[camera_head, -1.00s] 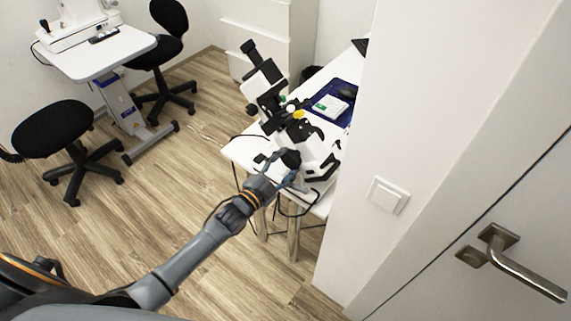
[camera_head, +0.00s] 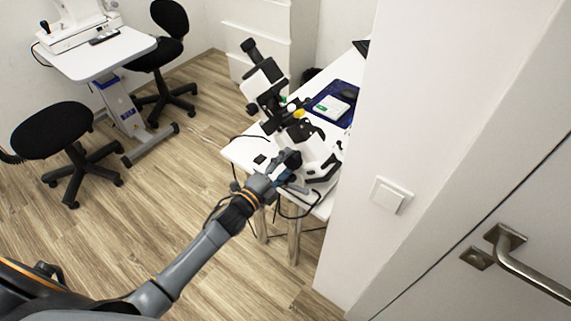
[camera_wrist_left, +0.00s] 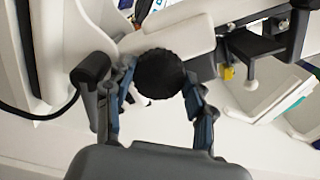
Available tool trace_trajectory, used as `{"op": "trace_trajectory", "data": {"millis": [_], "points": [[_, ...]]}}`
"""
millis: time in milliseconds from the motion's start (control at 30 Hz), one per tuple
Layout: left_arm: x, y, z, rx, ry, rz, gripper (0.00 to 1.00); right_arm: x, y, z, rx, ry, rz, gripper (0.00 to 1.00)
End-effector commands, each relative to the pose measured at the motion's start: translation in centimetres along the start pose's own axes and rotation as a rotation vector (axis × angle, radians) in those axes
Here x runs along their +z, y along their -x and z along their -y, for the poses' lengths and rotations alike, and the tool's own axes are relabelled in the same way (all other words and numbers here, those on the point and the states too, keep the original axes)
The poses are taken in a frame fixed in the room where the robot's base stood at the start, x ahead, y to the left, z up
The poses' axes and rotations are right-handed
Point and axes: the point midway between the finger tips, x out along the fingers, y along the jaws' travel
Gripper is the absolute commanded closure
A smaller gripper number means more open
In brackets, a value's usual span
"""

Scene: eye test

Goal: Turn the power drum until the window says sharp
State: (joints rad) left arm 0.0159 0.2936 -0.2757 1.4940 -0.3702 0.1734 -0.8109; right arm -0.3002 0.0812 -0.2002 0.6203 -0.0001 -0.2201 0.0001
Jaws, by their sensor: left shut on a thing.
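The black-and-white instrument (camera_head: 262,82) stands on the white table in the head view. My left gripper (camera_head: 291,164) is at its near lower side. In the left wrist view a black, ridged round knob, apparently the power drum (camera_wrist_left: 160,73), sits between the two blue-grey fingers of my left gripper (camera_wrist_left: 161,84). The fingers are shut on its sides. In the head view the drum is mostly hidden by the gripper. I cannot make out the window or any word in it. My right gripper is in neither view.
The white table (camera_head: 240,150) carries a blue mat (camera_head: 322,105) with a white box. A wall edge with a light switch (camera_head: 391,195) and a door handle (camera_head: 530,268) are on the right. Black stools (camera_head: 52,128) stand at left. The wooden floor between is clear.

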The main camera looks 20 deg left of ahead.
Motion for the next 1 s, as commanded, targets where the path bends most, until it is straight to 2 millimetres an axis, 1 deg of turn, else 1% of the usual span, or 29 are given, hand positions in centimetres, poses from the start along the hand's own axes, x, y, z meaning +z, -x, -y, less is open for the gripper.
{"op": "trace_trajectory", "data": {"millis": [367, 400, 500, 900, 1000], "points": [[-0.11, 0.01, -0.04, 0.0, -0.003, -0.002, 0.77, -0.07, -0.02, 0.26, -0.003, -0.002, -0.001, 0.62], [-0.11, 0.01, -0.04, 0.0, -0.003, -0.002, 0.42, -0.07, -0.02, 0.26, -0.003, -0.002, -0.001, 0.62], [-0.09, 0.01, -0.04, 0.0, -0.003, -0.001, 0.22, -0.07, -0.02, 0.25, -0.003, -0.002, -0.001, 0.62], [-0.04, 0.08, -0.23, 0.005, 0.0, 0.0, 0.22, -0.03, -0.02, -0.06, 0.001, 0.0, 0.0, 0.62], [-0.03, 0.09, -0.22, 0.006, 0.027, 0.001, 0.22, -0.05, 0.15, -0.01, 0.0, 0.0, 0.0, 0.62]]}}
